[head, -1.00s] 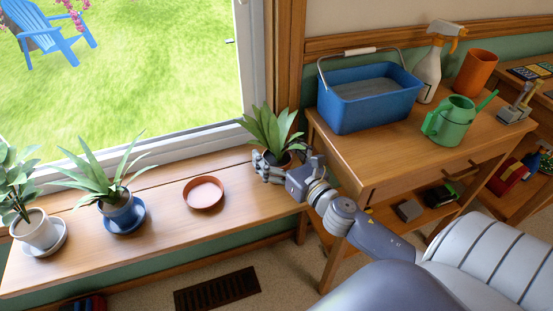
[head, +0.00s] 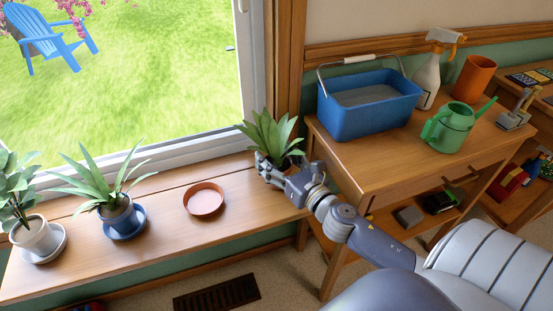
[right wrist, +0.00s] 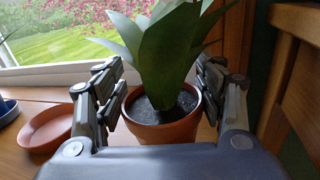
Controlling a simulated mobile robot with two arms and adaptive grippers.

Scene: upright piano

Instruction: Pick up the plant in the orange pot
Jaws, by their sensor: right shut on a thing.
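The plant in the orange pot (head: 270,132) stands upright at the right end of the window bench. In the right wrist view its terracotta-orange pot (right wrist: 165,132) shows dark soil and broad green leaves. My right gripper (head: 273,170) is shut on this pot, with one finger on each side of its rim. In the head view the gripper hides much of the pot. I cannot tell whether the pot's base touches the bench. My left gripper is not in view.
An empty terracotta saucer (head: 205,199) lies on the bench (head: 170,232), left of the held plant. Two other potted plants (head: 117,212) (head: 36,236) stand farther left. The wooden table (head: 375,160) at right holds a blue bin (head: 365,108) and a green watering can (head: 452,130).

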